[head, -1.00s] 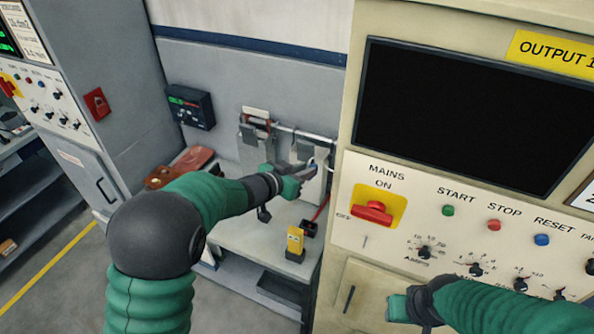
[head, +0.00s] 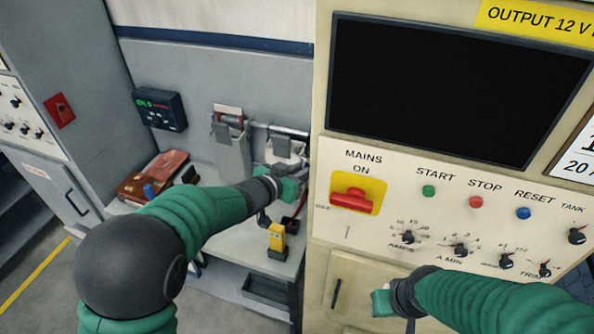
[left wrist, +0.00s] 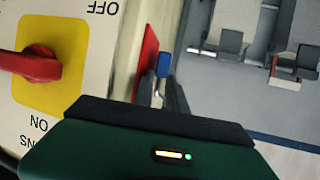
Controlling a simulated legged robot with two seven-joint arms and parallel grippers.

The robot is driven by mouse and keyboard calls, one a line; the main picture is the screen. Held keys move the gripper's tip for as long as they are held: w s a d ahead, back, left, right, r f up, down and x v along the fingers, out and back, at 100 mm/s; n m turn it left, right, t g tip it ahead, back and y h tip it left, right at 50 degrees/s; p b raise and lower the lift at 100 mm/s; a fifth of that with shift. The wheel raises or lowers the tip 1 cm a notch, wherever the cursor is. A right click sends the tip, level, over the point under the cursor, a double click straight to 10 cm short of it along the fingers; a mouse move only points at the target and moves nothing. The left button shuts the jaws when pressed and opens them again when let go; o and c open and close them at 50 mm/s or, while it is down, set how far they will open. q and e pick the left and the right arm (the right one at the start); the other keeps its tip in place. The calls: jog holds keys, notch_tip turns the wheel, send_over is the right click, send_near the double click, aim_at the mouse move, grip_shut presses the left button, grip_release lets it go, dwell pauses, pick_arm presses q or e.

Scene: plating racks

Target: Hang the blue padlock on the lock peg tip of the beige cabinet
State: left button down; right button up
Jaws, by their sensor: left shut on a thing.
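My left gripper (head: 305,174) is beside the left edge of the beige cabinet (head: 340,265). In the left wrist view its narrow dark fingers (left wrist: 161,88) are shut on the blue padlock (left wrist: 165,64), of which only a small blue part shows. The padlock is hard to make out in the head view. A thin line (head: 347,232) stands under OFF on the cabinet front; I cannot tell whether it is the lock peg. My right gripper (head: 383,303) is low before the cabinet, its fingers unclear.
The red mains switch (head: 352,199) sticks out from the cabinet panel. A red piece (left wrist: 148,58) shows close by the fingers in the left wrist view. Behind are a rail with hanging clips (head: 282,130), a yellow device (head: 277,238) and a red-brown pouch (head: 165,165) on the bench.

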pick_arm(q)
jog(key=shift+f, duration=0.1)
dwell(0.3)
jog(key=c, duration=1.3)
grip_release()
jog(key=shift+o, duration=0.2)
jog(key=shift+a+f, duration=0.1)
jog(key=shift+s+d, duration=0.1)
jog(key=shift+d, duration=0.1)
